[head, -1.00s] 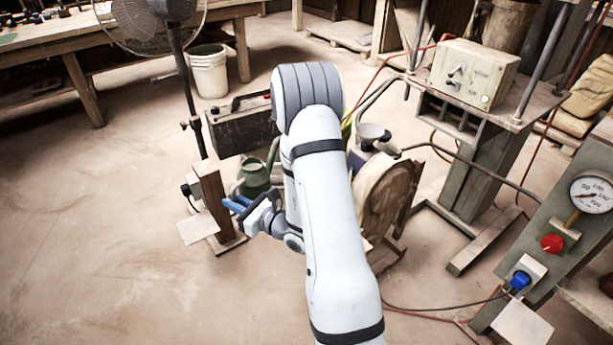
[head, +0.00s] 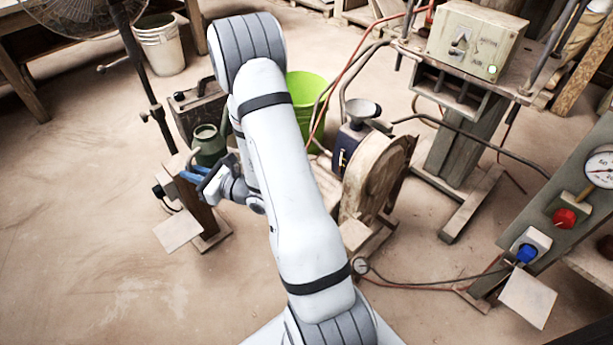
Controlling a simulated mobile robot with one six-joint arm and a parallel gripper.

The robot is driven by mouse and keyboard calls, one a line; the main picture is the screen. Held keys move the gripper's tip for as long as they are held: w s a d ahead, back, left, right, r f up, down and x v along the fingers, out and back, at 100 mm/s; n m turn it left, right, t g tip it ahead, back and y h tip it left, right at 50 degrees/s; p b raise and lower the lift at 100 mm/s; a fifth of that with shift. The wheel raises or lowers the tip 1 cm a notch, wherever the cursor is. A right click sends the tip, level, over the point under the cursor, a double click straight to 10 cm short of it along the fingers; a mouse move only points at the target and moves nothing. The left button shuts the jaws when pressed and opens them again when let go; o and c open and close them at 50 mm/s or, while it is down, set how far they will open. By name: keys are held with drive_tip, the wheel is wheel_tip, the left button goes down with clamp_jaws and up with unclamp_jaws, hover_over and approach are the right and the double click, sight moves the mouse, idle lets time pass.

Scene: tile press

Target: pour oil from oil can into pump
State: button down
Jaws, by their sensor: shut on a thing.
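The green oil can (head: 208,146) with its spout shows just beyond my gripper, left of my arm. My gripper (head: 199,176), with blue fingers, is shut on the oil can; the exact place of the grip is hard to see. The can appears upright. The pump (head: 347,142) is a dark blue body with a grey funnel (head: 361,111) on top, standing to the right of my arm beside a round wooden piece. The can and the pump are well apart, with my arm between them in the picture.
A wooden post (head: 197,205) stands close by my gripper. A dark toolbox (head: 197,108) and a lime green bucket (head: 304,97) are behind. A press frame (head: 455,105) and a gauge panel (head: 570,215) stand right, with hoses. The floor at left is clear.

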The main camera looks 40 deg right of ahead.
drive_tip(key=shift+d+r, duration=0.1)
drive_tip(key=shift+d, duration=0.1)
drive_tip(key=shift+h, duration=0.3)
drive_tip(key=s+d, duration=0.1)
drive_tip(key=d, duration=0.1)
drive_tip(key=s+d+p, duration=0.1)
drive_tip(key=d, duration=0.1)
drive_tip(key=s+d, duration=0.1)
drive_tip(key=d, duration=0.1)
drive_tip(key=shift+s+d+r, duration=0.2)
drive_tip(key=r+p+v, duration=0.2)
drive_tip(key=v, duration=1)
drive_tip(key=w+d+r+p+v, duration=0.1)
drive_tip(key=p+v, duration=0.2)
drive_tip(key=v, duration=0.9)
drive_tip(key=w+d+r+m+p, duration=0.3)
drive_tip(key=d+r+m+p, duration=0.2)
drive_tip(key=d+r+p, duration=0.1)
drive_tip(key=shift+w+d+r+m+t+h+p, duration=0.2)
drive_tip(key=shift+d+r+m+t+h+p, duration=0.15)
drive_tip(key=shift+d+p, duration=0.55)
drive_tip(key=shift+d, duration=0.15)
